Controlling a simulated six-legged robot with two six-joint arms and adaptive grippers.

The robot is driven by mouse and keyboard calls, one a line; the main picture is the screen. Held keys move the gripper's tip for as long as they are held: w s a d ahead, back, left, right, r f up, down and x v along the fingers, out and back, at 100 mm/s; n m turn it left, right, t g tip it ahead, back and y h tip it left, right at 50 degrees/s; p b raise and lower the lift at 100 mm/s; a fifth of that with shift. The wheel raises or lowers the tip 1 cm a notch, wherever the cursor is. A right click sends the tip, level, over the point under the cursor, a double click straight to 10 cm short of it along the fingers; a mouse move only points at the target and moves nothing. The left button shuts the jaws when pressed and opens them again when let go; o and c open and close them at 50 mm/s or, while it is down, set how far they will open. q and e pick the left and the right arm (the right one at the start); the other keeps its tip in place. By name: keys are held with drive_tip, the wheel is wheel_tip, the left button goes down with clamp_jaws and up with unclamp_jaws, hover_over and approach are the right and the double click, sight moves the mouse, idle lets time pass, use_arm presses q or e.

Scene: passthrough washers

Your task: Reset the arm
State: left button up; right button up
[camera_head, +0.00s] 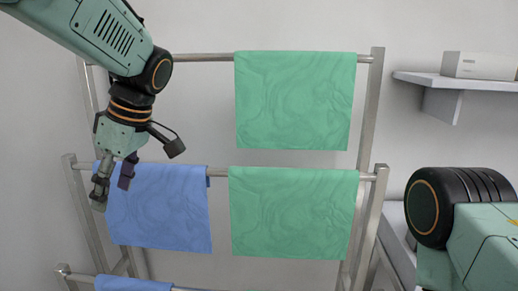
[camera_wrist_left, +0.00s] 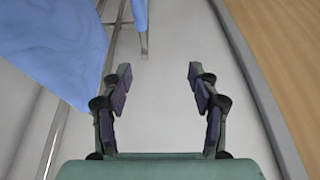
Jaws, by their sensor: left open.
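My left gripper (camera_head: 115,181) hangs from the left arm at the upper left of the head view, fingers pointing down, in front of the left edge of a blue towel (camera_head: 162,215). In the left wrist view the left gripper (camera_wrist_left: 160,95) is open, with nothing between its purple-padded fingers. A blue cloth (camera_wrist_left: 58,50) shows at the upper left there, apart from the fingers. My right arm shows at the right edge of the head view; its gripper is not in view.
A metal rack (camera_head: 375,150) holds a green towel (camera_head: 295,100) on its top bar, another green towel (camera_head: 293,215) on the middle bar, and a blue towel (camera_head: 130,285) low down. A wall shelf (camera_head: 450,82) with a white box (camera_head: 480,66) is at the right.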

use_arm(q)
drive_tip(key=s+d+f+m+h+b, duration=0.1)
drive_tip(key=s+f+m+b, duration=0.2)
drive_tip(key=f, duration=1)
drive_tip(key=s+f+m+h+b, duration=0.1)
drive_tip(key=s+f+m+b, duration=0.2)
drive_tip(key=f, duration=1)
drive_tip(key=s+d+f+m+h+b, duration=0.1)
drive_tip(key=s+f+m+b, duration=0.2)
drive_tip(key=f, duration=1)
drive_tip(key=s+f+m+h+b, duration=0.1)
drive_tip(key=s+f+m+b, duration=0.6)
drive_tip(key=s+f, duration=1.4)
drive_tip(key=shift+s+d+f+m+b, duration=0.2)
drive_tip(key=shift+s+f+m+b, duration=0.1)
drive_tip(key=shift+s+b, duration=0.55)
use_arm(e)
wheel_tip(320, 180, down, 17)
drive_tip(key=shift+s+f, duration=0.15)
drive_tip(key=shift+f, duration=0.05)
use_arm(q)
drive_tip(key=shift+s+r, duration=0.1)
drive_tip(key=shift+s, duration=0.1)
use_arm(e)
drive_tip(key=shift+s, duration=0.15)
use_arm(q)
drive_tip(key=shift+w, duration=0.15)
